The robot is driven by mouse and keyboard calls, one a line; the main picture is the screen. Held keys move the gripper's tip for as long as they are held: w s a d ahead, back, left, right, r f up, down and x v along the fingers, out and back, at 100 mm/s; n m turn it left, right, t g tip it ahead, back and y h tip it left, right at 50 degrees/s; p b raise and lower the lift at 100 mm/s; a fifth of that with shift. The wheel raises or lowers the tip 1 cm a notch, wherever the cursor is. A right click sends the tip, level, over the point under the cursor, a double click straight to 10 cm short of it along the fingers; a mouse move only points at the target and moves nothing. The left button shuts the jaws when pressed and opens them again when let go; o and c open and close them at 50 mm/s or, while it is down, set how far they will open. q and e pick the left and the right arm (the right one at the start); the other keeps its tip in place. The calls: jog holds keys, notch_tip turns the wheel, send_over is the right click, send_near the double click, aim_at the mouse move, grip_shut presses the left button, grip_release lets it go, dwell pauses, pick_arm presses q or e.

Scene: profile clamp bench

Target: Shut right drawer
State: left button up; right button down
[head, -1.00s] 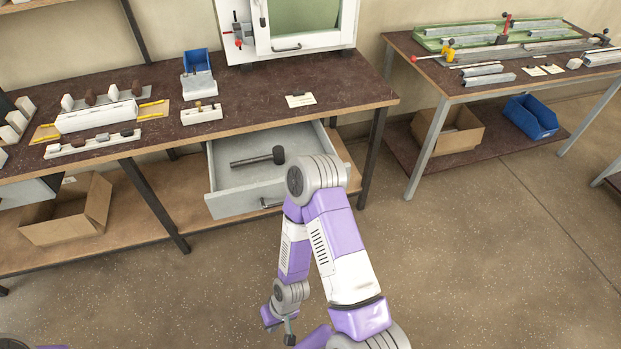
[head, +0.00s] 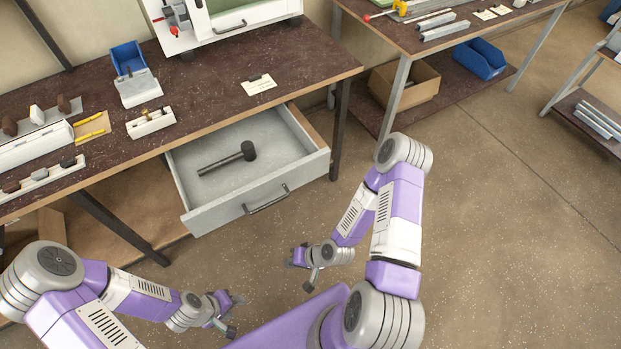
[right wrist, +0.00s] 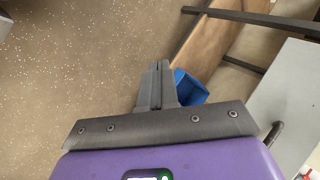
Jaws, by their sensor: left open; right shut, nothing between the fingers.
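The right drawer (head: 215,214) is pulled out from under the dark bench top in the head view. It is grey, with a dark bar handle (head: 265,200) on its front. A black mallet (head: 228,158) lies inside it. Part of the drawer front (right wrist: 290,105) also shows at the right of the right wrist view. My right gripper (head: 306,284) is low in front of the drawer, apart from it. In the right wrist view its fingers (right wrist: 158,70) are together and empty. My left gripper (head: 233,315) is open, low and left, clear of the drawer.
The bench top (head: 200,100) carries a blue bin (head: 128,57), a white card (head: 259,85) and several small parts. A bench leg (head: 340,130) stands right of the drawer. A second bench with a cardboard box (head: 405,85) below is at the back right. The floor in front is clear.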

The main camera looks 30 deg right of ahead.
jog(key=w+d+r+m+t+h+p, duration=0.1)
jog(key=w+d+r+m+t, duration=0.35)
jog(key=d+m+t, duration=0.3)
jog(key=m+t+h, duration=0.4)
jog(key=t+h, duration=0.1)
jog(key=t, duration=0.1)
send_near(303, 175)
jog(key=w, duration=0.6)
jog(key=shift+w+r, duration=0.1)
jog(key=shift+w, duration=0.25)
jog(key=shift+w, duration=0.2)
